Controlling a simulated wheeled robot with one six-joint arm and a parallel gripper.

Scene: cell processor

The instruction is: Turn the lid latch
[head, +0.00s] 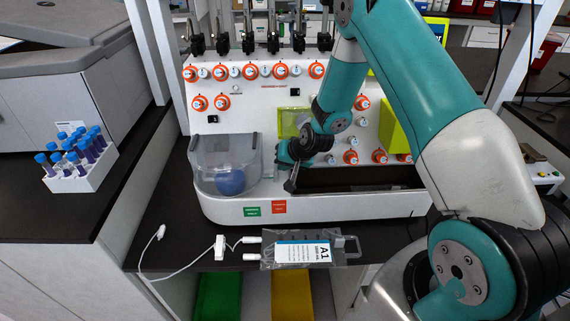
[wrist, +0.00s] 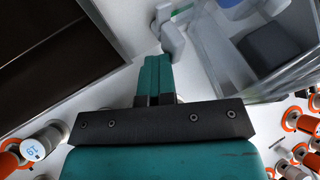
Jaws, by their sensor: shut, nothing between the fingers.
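The cell processor (head: 310,207) is a white machine with a clear lidded chamber (head: 222,158) at its left front, holding a rounded blue part (head: 230,182). In the wrist view the clear chamber (wrist: 225,75) is at the upper right. A pale grey latch-like piece (wrist: 171,38) stands beside its corner. My gripper (wrist: 155,60) is shut and empty, its teal fingertips just short of this piece; I cannot tell whether they touch. In the head view my gripper (head: 288,180) is just right of the chamber, and the latch cannot be made out behind it.
A dark recessed tray (head: 355,178) lies right of my gripper. Orange-ringed knobs (head: 280,71) cover the panel behind. A labelled bag (head: 305,251) with a white tube lies at the counter's front. A rack of blue-capped tubes (head: 78,172) stands on the left counter.

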